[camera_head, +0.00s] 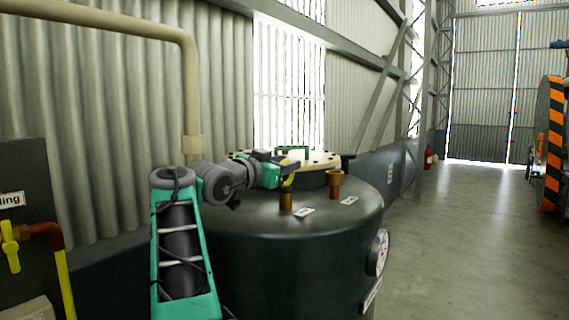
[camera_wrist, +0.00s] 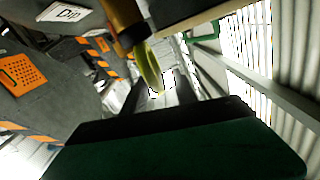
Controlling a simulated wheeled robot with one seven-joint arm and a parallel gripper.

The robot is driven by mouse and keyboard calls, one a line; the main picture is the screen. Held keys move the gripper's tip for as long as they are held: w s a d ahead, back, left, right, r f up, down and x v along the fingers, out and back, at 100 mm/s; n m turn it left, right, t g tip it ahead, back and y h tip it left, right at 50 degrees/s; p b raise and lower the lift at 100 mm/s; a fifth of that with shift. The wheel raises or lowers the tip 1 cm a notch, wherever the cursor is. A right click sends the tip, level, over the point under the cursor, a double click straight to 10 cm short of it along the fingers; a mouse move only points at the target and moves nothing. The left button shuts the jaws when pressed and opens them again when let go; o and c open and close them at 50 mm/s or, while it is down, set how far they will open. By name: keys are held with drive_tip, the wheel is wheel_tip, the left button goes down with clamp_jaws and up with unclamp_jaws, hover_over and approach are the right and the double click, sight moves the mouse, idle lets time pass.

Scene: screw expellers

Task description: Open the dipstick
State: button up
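The dipstick has a yellow loop handle (camera_head: 288,181) above a brass-coloured fitting (camera_head: 286,201) on top of the dark tank (camera_head: 300,245). In the wrist view the yellow loop (camera_wrist: 149,70) hangs from the brass-coloured fitting (camera_wrist: 122,18), which appears upside down. A white label reading "Dip" (camera_wrist: 68,14) is near it. My gripper (camera_head: 291,167) is right at the handle. In the wrist view its two dark fingers (camera_wrist: 161,92) are apart, with the loop's end near the gap between them. I cannot tell whether they touch it. The dipstick's rod is hidden.
A second brass-coloured fitting (camera_head: 335,184) stands to the right on the tank top. A bolted pale lid (camera_head: 318,160) with a green handle is behind. A gauge (camera_head: 378,252) is on the tank's side. A pale pipe (camera_head: 191,95) rises at left. The floor (camera_head: 470,230) at right is clear.

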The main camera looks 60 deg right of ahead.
drive_tip(key=shift+c, duration=0.5)
clamp_jaws()
idle(0.8)
